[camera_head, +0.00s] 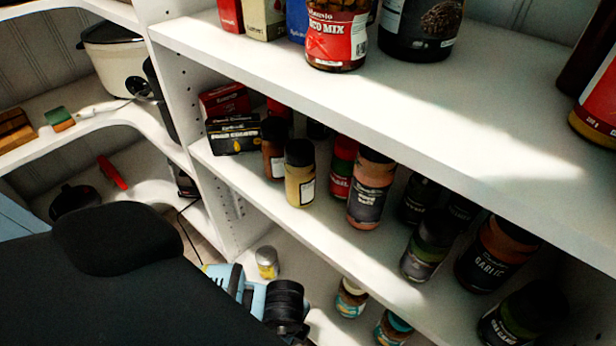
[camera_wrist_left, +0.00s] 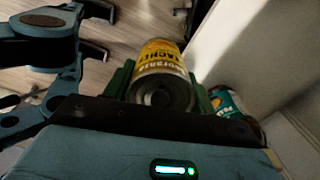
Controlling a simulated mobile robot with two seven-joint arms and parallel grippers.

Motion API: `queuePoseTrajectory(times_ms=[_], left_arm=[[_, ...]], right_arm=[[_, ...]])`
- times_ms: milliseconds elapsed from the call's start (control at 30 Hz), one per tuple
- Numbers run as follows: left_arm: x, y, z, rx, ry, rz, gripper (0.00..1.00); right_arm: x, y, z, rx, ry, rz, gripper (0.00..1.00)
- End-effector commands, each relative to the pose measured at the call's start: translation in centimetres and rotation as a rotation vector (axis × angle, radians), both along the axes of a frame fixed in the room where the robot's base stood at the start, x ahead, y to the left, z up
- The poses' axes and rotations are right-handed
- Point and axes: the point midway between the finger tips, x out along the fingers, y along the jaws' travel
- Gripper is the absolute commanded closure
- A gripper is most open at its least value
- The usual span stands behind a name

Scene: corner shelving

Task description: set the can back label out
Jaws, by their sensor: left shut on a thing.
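A can (camera_wrist_left: 162,75) with a yellow label and dark lettering is held between the green fingers of my left gripper (camera_wrist_left: 165,95) in the left wrist view. Its round, dark end faces the wrist camera and its label side shows above that end. In the head view a small metal-topped can (camera_head: 266,262) with a yellow label shows at the lower shelf, just beyond my blue and black left wrist; it looks like the same can. The fingers are hidden there, and I cannot tell whether the can touches the shelf. My right gripper is not in view.
Teal-labelled jars (camera_head: 351,298) stand on the lower shelf to the right; one (camera_wrist_left: 226,101) shows close beside my gripper. The middle shelf (camera_head: 375,245) above holds several spice jars, including a yellow one (camera_head: 300,172). A white upright panel (camera_head: 205,165) stands left.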

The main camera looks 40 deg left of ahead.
Motion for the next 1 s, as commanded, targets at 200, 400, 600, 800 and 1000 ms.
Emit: queuePoseTrajectory(times_ms=[200,400,600,800,1000], left_arm=[[-2.4,-1.6,0.4,-0.002,-0.001,0.0,0.82],[-3.0,-1.9,0.4,-0.001,-0.002,0.0,0.82],[-2.2,-1.5,0.3,0.004,-0.003,0.016,0.82],[2.7,1.1,0.0,0.02,-0.01,0.114,0.82],[7.8,4.4,0.0,0.012,-0.01,0.242,0.82]], right_arm=[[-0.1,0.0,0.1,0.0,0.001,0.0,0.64],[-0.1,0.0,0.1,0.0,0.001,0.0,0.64],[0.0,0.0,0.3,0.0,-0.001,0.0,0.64],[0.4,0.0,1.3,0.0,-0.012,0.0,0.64],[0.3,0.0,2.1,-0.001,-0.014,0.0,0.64]])
